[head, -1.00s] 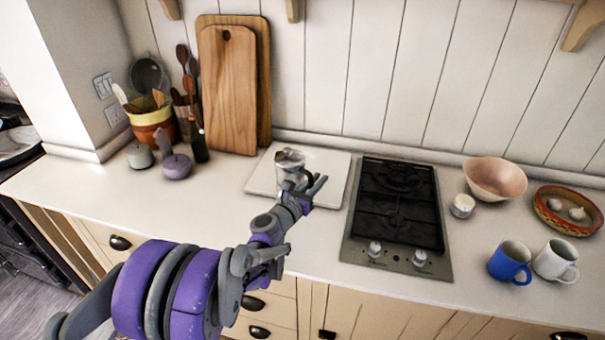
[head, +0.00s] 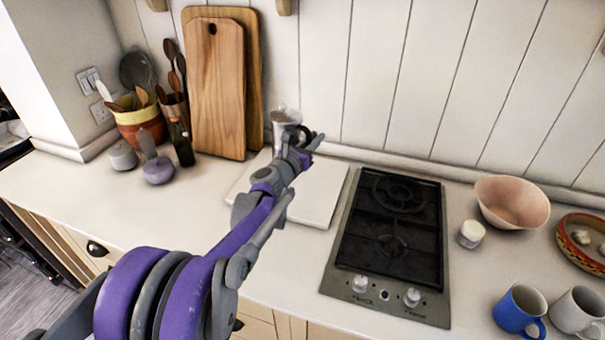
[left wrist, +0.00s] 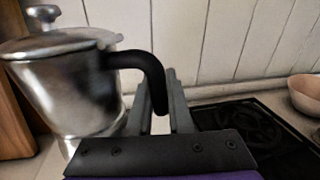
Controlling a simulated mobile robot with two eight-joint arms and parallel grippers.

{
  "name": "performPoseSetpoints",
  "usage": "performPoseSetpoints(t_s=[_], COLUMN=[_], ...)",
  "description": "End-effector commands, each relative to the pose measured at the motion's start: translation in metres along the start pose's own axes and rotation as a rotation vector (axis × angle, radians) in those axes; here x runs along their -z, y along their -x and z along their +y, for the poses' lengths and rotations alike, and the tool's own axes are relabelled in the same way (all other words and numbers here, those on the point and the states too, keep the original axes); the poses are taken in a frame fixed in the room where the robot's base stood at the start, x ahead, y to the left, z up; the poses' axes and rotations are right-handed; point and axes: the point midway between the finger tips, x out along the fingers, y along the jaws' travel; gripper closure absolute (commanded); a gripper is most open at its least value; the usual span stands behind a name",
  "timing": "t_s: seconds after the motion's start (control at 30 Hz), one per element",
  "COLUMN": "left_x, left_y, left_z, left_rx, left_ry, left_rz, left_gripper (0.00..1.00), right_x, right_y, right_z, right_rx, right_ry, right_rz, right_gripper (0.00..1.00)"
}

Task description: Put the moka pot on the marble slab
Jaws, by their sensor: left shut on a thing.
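The silver moka pot (head: 283,119) with a black handle shows in the head view behind my left gripper (head: 308,142), over the back part of the white marble slab (head: 318,190). In the left wrist view the pot (left wrist: 70,85) fills the left side, looks upright, and its black handle (left wrist: 150,68) reaches between the fingers of my left gripper (left wrist: 158,98). The left gripper is shut on the handle. The pot's base is hidden, so I cannot tell whether it touches the slab. My right gripper is not in view.
A black hob (head: 390,230) lies right of the slab. Wooden boards (head: 217,90) lean on the wall at the back left, beside a utensil crock (head: 140,122). A pink bowl (head: 512,203), a small white jar (head: 471,234) and mugs (head: 519,310) stand on the right.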

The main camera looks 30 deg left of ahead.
Motion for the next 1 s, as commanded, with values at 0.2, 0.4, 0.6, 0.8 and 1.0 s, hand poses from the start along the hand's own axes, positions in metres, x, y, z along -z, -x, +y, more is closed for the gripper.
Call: performPoseSetpoints(t_s=[0.2, 0.4, 0.6, 0.8, 1.0], left_x=[0.031, 0.059, 0.074, 0.099, 0.1], left_y=[0.0, 0.0, 0.0, 0.001, 0.001], left_z=[0.003, 0.005, 0.006, 0.009, 0.009], left_rx=[0.001, 0.001, 0.001, 0.001, 0.001], left_ry=[-0.002, -0.002, -0.002, -0.001, -0.001], left_rz=[0.001, 0.001, 0.0, 0.0, 0.0], left_gripper=[1.0, 1.0, 1.0, 1.0, 1.0], right_x=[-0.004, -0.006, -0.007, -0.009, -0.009], right_y=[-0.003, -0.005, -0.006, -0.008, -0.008], right_z=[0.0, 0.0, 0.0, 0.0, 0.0], right_rx=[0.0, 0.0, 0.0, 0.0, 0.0], right_ry=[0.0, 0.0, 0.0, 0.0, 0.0], right_rz=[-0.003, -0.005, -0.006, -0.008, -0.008], right_gripper=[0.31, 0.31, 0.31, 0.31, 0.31])
